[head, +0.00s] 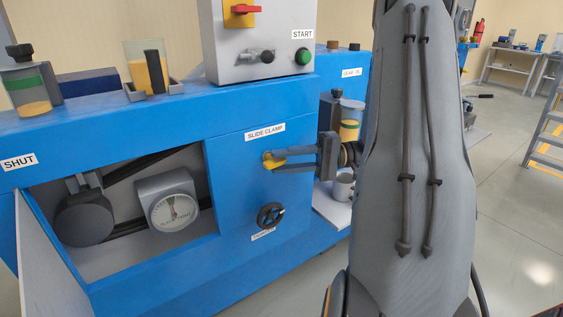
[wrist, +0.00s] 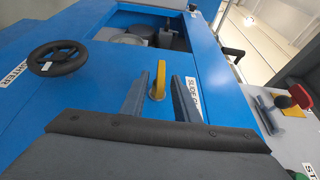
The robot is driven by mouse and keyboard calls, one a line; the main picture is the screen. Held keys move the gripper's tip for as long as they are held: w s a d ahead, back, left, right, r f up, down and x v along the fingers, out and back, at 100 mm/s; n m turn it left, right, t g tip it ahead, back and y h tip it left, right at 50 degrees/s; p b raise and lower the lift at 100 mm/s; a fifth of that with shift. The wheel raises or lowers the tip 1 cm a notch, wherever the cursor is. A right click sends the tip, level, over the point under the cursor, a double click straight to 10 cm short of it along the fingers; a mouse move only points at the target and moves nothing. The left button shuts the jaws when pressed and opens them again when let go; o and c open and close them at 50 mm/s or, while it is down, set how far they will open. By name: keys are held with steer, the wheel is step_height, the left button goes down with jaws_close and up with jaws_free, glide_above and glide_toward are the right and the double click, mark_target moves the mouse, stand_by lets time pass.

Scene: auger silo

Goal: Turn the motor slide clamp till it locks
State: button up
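The slide clamp lever is yellow and sits on the blue front panel under the "SLIDE CLAMP" label. It shows in the head view (head: 273,161) and stands upright in the wrist view (wrist: 159,80). My gripper (head: 284,162) reaches the lever from the right in the head view. In the wrist view its two grey fingers (wrist: 160,88) are spread on either side of the lever, with blue panel showing in both gaps. The gripper is open; neither finger visibly touches the lever. The lever's base is partly hidden in the head view.
A black handwheel (head: 271,215) is below the clamp. An open recess to the left holds a dial gauge (head: 173,203) and a dark motor-like part (head: 84,217). A grey control box (head: 262,45) stands above. Cups and jars stand on the right-hand shelf and the top.

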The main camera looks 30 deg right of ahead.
steer(key=b+v, duration=0.1)
steer(key=v, duration=0.6)
steer(key=shift+d, duration=0.1)
stand_by(0.4)
